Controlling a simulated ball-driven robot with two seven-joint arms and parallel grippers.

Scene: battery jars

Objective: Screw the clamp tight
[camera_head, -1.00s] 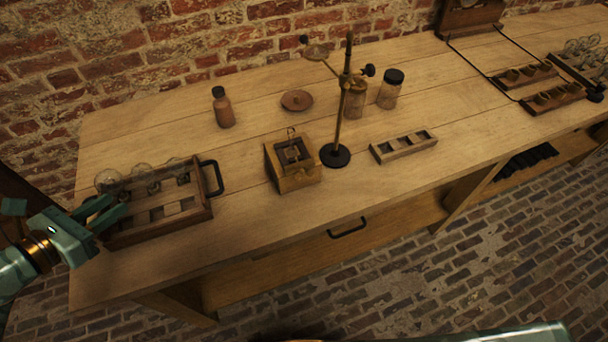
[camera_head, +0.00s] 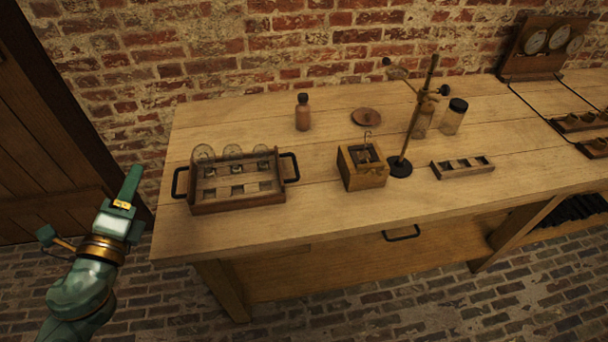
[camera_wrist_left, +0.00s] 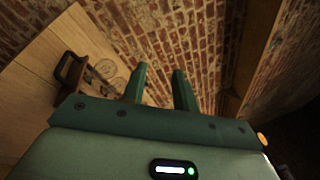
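A stand with an upright brass rod (camera_head: 409,135) and a round black base (camera_head: 400,168) stands on the bench. A clamp (camera_head: 422,97) with dark knobs sits on the rod's upper part; how tight it is cannot be told. My green left gripper (camera_head: 131,180) is off the bench's left end, far from the clamp. In the left wrist view its two fingers (camera_wrist_left: 160,72) are apart with nothing between them. My right gripper is not in view.
A handled wooden tray (camera_head: 238,204) with glass jars sits at the bench's left. A wooden box (camera_head: 362,177), a brown bottle (camera_head: 303,112), a small dish (camera_head: 365,117), a black-lidded jar (camera_head: 453,117) and a slotted rack (camera_head: 462,168) surround the stand.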

